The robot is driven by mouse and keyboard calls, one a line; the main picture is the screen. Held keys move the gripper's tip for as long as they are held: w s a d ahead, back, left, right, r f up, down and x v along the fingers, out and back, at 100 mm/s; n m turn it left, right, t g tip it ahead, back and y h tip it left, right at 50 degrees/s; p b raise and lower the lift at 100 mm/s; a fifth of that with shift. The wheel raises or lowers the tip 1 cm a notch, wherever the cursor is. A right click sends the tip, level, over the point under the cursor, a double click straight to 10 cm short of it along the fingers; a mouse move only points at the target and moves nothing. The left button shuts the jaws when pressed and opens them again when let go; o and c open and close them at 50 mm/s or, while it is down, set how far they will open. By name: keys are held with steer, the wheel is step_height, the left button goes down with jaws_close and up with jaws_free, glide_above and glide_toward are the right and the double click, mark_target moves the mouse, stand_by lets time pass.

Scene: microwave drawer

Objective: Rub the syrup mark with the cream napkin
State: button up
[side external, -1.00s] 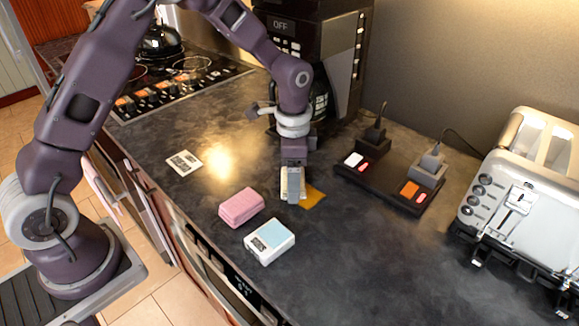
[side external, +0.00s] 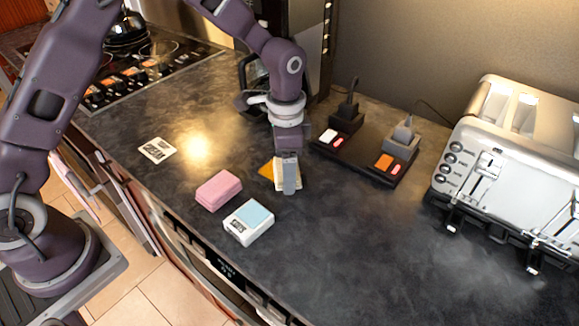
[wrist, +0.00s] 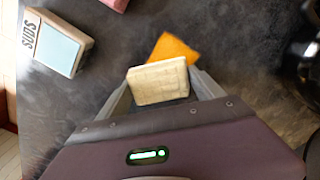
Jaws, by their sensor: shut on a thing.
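My gripper (side external: 289,188) is shut on the cream napkin (side external: 279,179) and holds it low at the countertop. In the wrist view the cream napkin (wrist: 158,82) sits between the two fingers of my gripper (wrist: 160,88). The orange syrup mark (side external: 266,170) shows on the dark counter at the left edge of the napkin; the rest of it is hidden behind the napkin. In the wrist view the syrup mark (wrist: 173,47) shows just beyond the napkin. I cannot tell whether the napkin presses on the counter.
A pink sponge (side external: 218,190) and a white-and-blue box (side external: 249,222), marked SUDS in the wrist view, lie left of my gripper. A printed card (side external: 157,150) lies farther left. A black power strip (side external: 365,160) and a toaster (side external: 510,160) stand right. The front right counter is clear.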

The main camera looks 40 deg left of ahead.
steer(key=shift+a, duration=3.15)
step_height(320, 180, up, 8)
steer(key=shift+d, duration=0.1)
step_height(320, 180, up, 2)
steer(key=n, duration=0.8)
glide_above(188, 176)
steer(key=w, duration=0.1)
steer(key=shift+n, duration=0.5)
steer(key=f, duration=0.6)
steer(key=s+f, duration=0.1)
steer(key=f, duration=0.2)
steer(key=shift+w+f, duration=0.1)
steer(key=shift+f, duration=0.3)
